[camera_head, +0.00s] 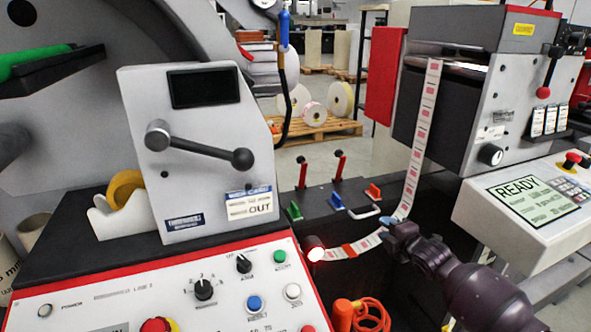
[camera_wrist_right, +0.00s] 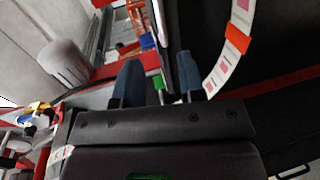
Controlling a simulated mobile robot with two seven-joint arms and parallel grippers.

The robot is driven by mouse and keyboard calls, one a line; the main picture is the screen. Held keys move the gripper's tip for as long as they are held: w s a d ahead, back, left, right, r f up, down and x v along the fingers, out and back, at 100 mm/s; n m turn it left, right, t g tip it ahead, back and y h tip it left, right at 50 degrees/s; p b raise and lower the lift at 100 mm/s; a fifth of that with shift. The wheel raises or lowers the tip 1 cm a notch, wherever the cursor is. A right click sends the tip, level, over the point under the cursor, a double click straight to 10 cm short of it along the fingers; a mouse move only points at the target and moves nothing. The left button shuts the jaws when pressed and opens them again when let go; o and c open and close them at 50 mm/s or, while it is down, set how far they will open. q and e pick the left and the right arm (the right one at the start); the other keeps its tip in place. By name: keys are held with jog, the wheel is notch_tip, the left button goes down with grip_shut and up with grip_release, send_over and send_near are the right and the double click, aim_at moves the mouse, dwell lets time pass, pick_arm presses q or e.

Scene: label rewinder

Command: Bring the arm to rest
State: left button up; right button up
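My right arm comes in from the lower right in the head view. Its dark purple gripper (camera_head: 388,227) is beside the lower bend of the label strip (camera_head: 421,125). In the right wrist view the two blue fingers of the gripper (camera_wrist_right: 160,80) stand apart with a gap between them, and I see nothing gripped. The label strip (camera_wrist_right: 236,38) passes to the right of the right finger there, outside the gap. In the head view the gripper partly covers the strip, and touching cannot be told. My left gripper is not in view.
A grey panel with a black lever (camera_head: 200,146) stands left, above a control panel (camera_head: 190,285) with knobs and buttons. A printer unit with a READY screen (camera_head: 532,201) is at right. Red levers (camera_head: 339,167) rise behind the strip. An orange coiled cable (camera_head: 370,315) lies below.

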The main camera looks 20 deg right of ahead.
jog(key=s+a+f+m+g+y+p, duration=0.1)
jog(key=s+a+m+p, duration=0.2)
jog(key=s+a+m, duration=1)
pick_arm(q)
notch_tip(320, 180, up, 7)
jog(key=p, duration=0.5)
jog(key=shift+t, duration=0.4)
pick_arm(e)
jog(key=s+a+f+m+g+h, duration=0.1)
jog(key=s+f+m, duration=0.1)
jog(key=s, duration=1.3)
jog(key=s+a+f+m+g+h, duration=0.1)
jog(key=s+f+m+g, duration=0.1)
jog(key=s, duration=1.3)
jog(key=shift+a+f+m+g, duration=0.3)
jog(key=shift+a+f+m, duration=0.1)
jog(key=shift+f, duration=0.4)
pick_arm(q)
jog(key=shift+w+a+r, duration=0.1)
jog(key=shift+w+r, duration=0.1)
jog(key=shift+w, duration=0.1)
